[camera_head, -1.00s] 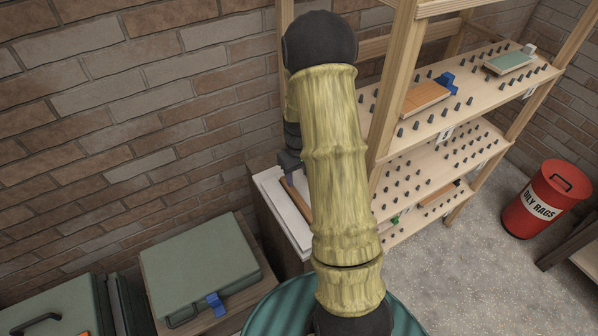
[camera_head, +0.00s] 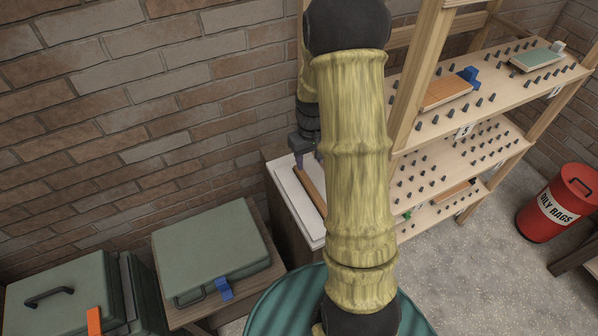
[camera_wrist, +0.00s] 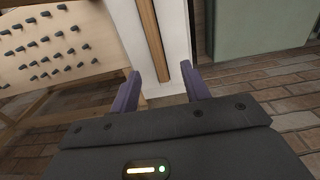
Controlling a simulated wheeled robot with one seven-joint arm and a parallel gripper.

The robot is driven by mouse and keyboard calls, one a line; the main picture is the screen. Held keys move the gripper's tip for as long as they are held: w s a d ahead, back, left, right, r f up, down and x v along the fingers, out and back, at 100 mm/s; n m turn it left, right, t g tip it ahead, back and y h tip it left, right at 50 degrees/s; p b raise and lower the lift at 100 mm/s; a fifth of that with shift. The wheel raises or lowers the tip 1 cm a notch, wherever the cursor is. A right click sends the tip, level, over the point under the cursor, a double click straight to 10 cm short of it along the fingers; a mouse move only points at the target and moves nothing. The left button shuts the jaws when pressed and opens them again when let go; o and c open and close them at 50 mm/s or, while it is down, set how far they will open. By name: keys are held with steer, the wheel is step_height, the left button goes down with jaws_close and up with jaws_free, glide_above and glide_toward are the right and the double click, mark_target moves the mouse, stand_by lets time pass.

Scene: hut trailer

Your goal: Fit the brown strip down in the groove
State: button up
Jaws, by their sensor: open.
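The brown strip (camera_head: 310,184) lies lengthwise on a white board (camera_head: 288,193) on top of a cabinet against the brick wall. In the wrist view the strip (camera_wrist: 153,40) runs down between my two finger lines, with the white board (camera_wrist: 175,50) beside it. My gripper (camera_head: 306,161) is over the far end of the strip in the head view. In the wrist view its purple fingers (camera_wrist: 163,88) are open, one on either side of the strip's line, with gaps on both sides.
A wooden pegged shelf (camera_head: 440,118) stands to the right, close to my arm, holding an orange-brown board (camera_head: 447,92) and a green one (camera_head: 537,60). Green cases (camera_head: 210,250) sit at lower left. A red oily-rags bin (camera_head: 560,203) stands on the floor at right.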

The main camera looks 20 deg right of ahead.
steer(key=s+a+r+t, duration=0.2)
steer(key=s+a+r, duration=0.7)
steer(key=s+a, duration=0.3)
steer(key=shift+s+r, duration=0.4)
steer(key=shift+s, duration=0.15)
steer(key=shift+c, duration=1.2)
